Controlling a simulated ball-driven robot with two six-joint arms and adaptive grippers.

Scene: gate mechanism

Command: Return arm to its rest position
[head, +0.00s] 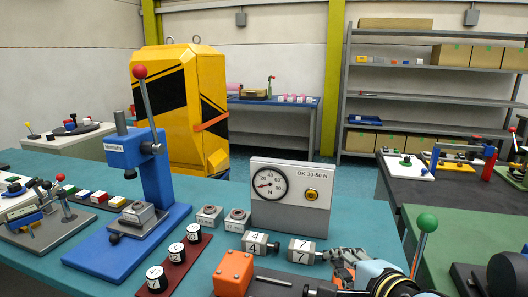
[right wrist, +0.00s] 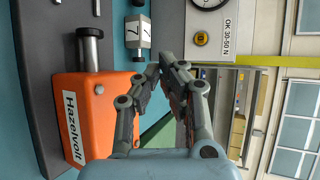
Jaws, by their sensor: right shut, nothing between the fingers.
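An orange block labelled Hazelvolt (right wrist: 85,115) is to the left of the fingers there; the orange block also shows in the head view (head: 233,273). Contact between fingers and the nearby parts is not visible. My left gripper is not in view.
A gauge box (head: 290,198) stands behind the cylinders. A blue press (head: 145,200) with a red-knobbed lever stands at left, near a rack of numbered cylinders (head: 176,252). A green-knobbed lever (head: 422,240) rises right of my arm. A yellow-black cabinet (head: 180,100) is behind.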

